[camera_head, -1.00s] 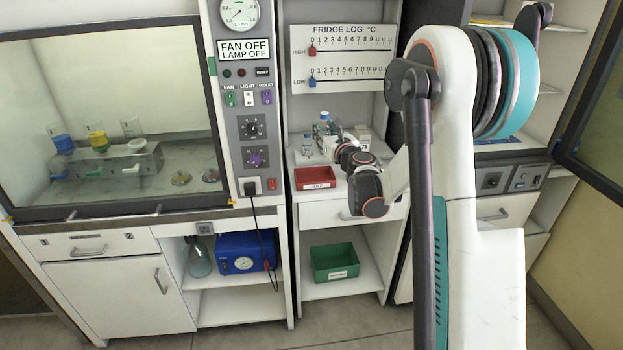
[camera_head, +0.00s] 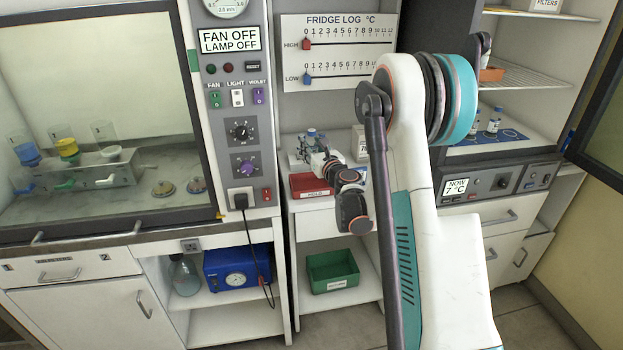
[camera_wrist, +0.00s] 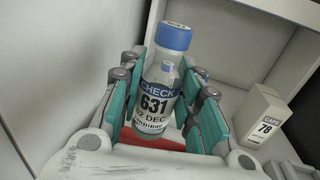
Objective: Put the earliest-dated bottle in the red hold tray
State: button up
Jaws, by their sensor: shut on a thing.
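My gripper (camera_wrist: 165,98) is shut on a clear bottle (camera_wrist: 158,88) with a blue cap. Its label reads CHECK 631 and a date ending in "2 DEC"; the first digit is unclear. The bottle is upright between the teal finger pads. The red hold tray (camera_head: 300,188) sits on the white counter; my gripper (camera_head: 316,145) appears above or just behind it in the head view. Red shows below the bottle in the wrist view. Two more blue-capped bottles (camera_head: 494,121) (camera_head: 474,124) stand on the blue mat inside the open incubator; their labels are too small to read.
A white box (camera_wrist: 262,115) marked 78 stands right of the bottle. A green tray (camera_head: 332,270) is on the lower shelf. The fume hood (camera_head: 100,115) is on the left. The incubator panel (camera_head: 457,187) shows NOW 7 °C. The open glass door is at far right.

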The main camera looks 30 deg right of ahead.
notch_tip(320, 180, down, 10)
jog(key=b, duration=0.3)
dwell(0.3)
jog(key=o, duration=1.1)
jog(key=shift+c, duration=0.2)
jog(key=shift+a, duration=0.1)
